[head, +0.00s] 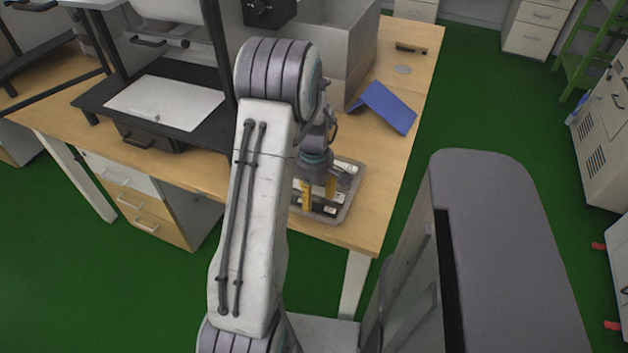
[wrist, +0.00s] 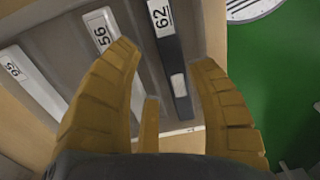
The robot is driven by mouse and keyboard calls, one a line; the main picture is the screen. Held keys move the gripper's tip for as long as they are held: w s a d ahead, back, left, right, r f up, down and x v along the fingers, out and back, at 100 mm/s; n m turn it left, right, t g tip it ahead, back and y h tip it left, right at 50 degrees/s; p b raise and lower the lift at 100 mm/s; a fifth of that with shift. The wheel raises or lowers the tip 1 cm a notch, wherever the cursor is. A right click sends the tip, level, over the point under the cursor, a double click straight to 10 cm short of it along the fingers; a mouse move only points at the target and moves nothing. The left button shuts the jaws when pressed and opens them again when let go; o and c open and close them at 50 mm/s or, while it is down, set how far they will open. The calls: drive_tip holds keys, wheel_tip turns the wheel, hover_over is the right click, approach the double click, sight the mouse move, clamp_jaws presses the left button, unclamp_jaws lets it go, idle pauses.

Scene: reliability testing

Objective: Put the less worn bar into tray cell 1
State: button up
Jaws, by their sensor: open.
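A grey tray (head: 348,207) lies near the table's front right corner, partly hidden by my arm in the head view. In the wrist view, a dark bar (wrist: 172,56) with a label that looks like 62 lies between my gripper's open yellow fingers. My gripper (wrist: 164,58) is open, pointing down over the tray; it also shows in the head view (head: 318,192). To the left, a pale bar (wrist: 112,48) has a label like 56, and another pale bar (wrist: 32,84) has one like 95. Their wear and any cell number cannot be told.
A blue folded object (head: 386,107) stands on the table (head: 410,55) behind the tray. A grey box (head: 347,50) is at the back, and a black-framed machine with a pale plate (head: 165,102) is at the left. The green floor lies beyond the table's right edge.

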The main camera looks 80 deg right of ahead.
wheel_tip(320, 180, up, 13)
drive_tip(key=shift+d, duration=0.15)
idle(0.4)
drive_tip(key=w+a+r+n+h, duration=0.1)
drive_tip(key=w+a+r, duration=0.2)
drive_tip(key=w+a, duration=0.7)
drive_tip(key=w+a+r+n, duration=0.1)
drive_tip(key=w+a+r, duration=0.45)
drive_tip(key=w, duration=0.75)
drive_tip(key=s+a+f+t, duration=0.2)
drive_tip(key=a+t, duration=0.1)
drive_tip(key=a, duration=2.1)
drive_tip(key=shift+a+n+y, duration=0.3)
drive_tip(key=shift+a+n, duration=0.05)
drive_tip(key=shift+n, duration=0.05)
drive_tip(key=shift+r+p, duration=0.15)
drive_tip(key=shift+p, duration=0.25)
wheel_tip(320, 180, up, 6)
drive_tip(key=p, duration=0.5)
